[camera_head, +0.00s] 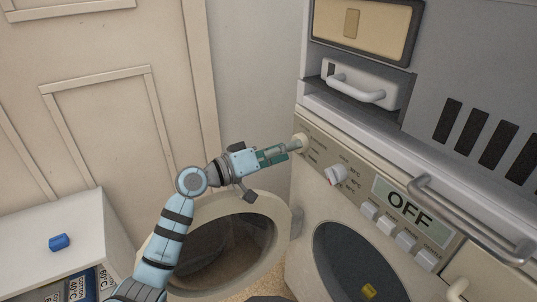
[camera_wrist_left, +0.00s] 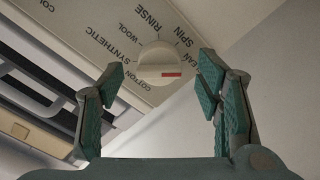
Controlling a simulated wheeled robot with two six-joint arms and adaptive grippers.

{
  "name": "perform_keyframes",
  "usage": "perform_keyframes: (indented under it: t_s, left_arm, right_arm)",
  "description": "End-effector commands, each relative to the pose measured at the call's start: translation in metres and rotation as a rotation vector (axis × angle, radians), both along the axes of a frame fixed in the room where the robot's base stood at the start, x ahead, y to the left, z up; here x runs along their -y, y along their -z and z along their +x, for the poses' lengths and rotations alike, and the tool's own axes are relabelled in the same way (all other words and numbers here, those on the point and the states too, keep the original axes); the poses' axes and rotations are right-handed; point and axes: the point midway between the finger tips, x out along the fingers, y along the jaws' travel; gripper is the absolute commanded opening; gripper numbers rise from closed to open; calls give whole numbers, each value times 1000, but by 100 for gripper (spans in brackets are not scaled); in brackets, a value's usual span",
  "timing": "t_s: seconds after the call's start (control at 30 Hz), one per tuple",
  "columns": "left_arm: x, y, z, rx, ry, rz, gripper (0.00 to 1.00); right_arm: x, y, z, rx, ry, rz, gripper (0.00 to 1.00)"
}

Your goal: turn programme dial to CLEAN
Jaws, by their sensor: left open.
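The programme dial (camera_head: 301,142) is a cream knob at the left end of the washing machine's panel. The left wrist view shows the dial (camera_wrist_left: 157,60) face on, with a raised grip bar whose red mark points right. Around it are RINSE, SPIN, WOOL, SYNTHETIC, COTTON and a label ending in "EAN", partly hidden by a finger. The red mark lies near the "EAN" label; exact alignment is unclear. My left gripper (camera_head: 286,149) is open, with its fingertips close to the dial, one on each side in the wrist view. Contact cannot be told. My right gripper is not in view.
A second dial (camera_head: 335,175) and a display reading OFF (camera_head: 407,204) are right of the programme dial. A handrail (camera_head: 470,218) juts out farther right. The round door (camera_head: 279,205) stands open below my left arm. A blue block (camera_head: 59,242) lies on a white cabinet.

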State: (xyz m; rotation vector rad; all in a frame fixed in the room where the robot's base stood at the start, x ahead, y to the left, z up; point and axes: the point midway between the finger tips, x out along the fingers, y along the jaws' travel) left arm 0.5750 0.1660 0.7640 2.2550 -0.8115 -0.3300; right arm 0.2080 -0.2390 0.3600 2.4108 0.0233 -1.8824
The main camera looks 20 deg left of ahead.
Motion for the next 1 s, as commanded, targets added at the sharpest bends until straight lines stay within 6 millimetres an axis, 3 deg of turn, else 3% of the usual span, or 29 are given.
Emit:
perform_keyframes:
  t_s: [0.2,0.4,1.0]
  left_arm:
    - [-39,2,-47,-4,-1,11,59]
    - [-62,1,-75,-2,1,6,59]
    - [-64,0,-78,-2,1,1,59]
  right_arm:
    - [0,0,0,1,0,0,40]
    - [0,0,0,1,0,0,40]
    - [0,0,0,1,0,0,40]
